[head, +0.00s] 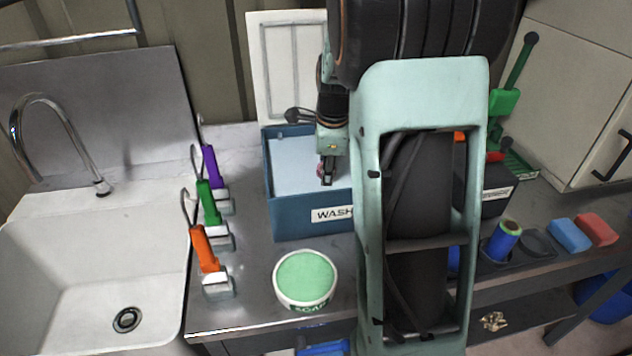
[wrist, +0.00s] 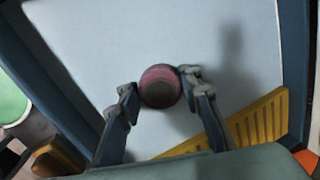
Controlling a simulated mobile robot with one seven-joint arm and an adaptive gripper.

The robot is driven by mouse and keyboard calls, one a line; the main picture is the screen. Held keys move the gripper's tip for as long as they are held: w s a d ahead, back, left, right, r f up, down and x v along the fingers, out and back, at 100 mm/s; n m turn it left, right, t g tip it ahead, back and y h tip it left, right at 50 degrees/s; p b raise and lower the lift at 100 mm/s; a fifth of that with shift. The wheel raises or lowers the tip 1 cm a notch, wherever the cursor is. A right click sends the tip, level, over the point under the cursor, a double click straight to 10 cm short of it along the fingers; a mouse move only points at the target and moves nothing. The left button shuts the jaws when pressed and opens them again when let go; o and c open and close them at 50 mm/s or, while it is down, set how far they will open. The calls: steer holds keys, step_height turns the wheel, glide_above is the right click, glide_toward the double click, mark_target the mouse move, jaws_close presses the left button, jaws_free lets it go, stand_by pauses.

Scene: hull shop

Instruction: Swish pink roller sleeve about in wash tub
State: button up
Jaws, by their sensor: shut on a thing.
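The blue wash tub (head: 290,214) stands on the steel bench with a white "WASH" label on its front. It holds pale liquid (head: 290,165). My gripper (head: 327,172) points down into the tub near its middle, and my arm hides the tub's right part. In the wrist view my gripper (wrist: 160,95) is shut on the pink roller sleeve (wrist: 160,84), which shows end-on as a round pink and dark shape over the pale liquid. In the head view only a sliver of pink shows beside the fingers. I cannot tell how deep the sleeve sits.
A green-filled soap dish (head: 305,277) stands in front of the tub. Purple, green and orange-handled tools (head: 207,205) stand left of it, beside the sink (head: 60,270). A yellow ridged piece (wrist: 258,120) lies along the tub's near side in the wrist view. Blue and red blocks (head: 583,233) lie at right.

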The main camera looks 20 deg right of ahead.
steer(key=shift+a, duration=0.1)
steer(key=a, duration=0.2)
steer(key=w+a+p, duration=0.1)
steer(key=a, duration=0.1)
steer(key=shift+a, duration=0.15)
stand_by(0.4)
steer(key=shift+s+d, duration=0.25)
steer(key=shift+d, duration=0.9)
steer(key=shift+s+d, duration=0.25)
steer(key=shift+d, duration=0.85)
steer(key=shift+a, duration=0.1)
steer(key=a, duration=0.2)
steer(key=w+a, duration=0.1)
steer(key=a, duration=0.1)
steer(key=shift+a+p, duration=0.15)
steer(key=shift+p, duration=0.25)
